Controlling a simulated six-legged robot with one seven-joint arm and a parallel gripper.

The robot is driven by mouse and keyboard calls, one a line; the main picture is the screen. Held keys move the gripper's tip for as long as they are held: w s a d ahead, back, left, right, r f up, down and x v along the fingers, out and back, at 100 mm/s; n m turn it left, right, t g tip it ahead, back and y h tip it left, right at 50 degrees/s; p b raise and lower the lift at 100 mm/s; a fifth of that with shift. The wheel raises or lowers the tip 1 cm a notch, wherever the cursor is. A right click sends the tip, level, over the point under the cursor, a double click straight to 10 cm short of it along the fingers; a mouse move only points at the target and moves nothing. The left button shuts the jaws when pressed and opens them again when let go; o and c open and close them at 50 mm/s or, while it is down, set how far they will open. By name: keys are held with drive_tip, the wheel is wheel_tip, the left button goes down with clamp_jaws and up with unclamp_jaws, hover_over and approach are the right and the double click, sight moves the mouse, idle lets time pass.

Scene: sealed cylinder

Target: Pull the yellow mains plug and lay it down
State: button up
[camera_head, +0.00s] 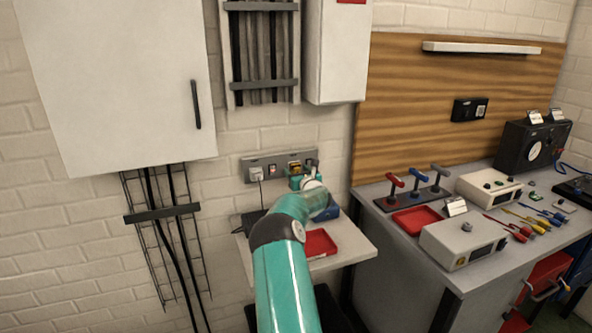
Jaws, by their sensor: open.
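The yellow mains plug (295,167) shows as a small yellow patch at the right part of the grey socket strip (263,161) on the brick wall. My gripper (303,173) is open, right at the front of the plug, and partly covers it. The picture is too small to tell whether the fingers touch the plug or stand around it. My teal arm comes up from the bottom of the view and hides part of the wall and shelf below the strip.
A white plug (256,174) with a dark cable sits at the strip's left. Below is a narrow shelf (352,251) with a red tray (319,243), a dark box (251,221) and a blue item (330,213). A cluttered workbench (405,245) stands right. White cabinets hang above.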

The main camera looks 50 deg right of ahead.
sight(298, 171)
drive_tip(key=shift+c, duration=0.2)
drive_tip(key=c, duration=1.3)
drive_tip(key=shift+v, duration=3.05)
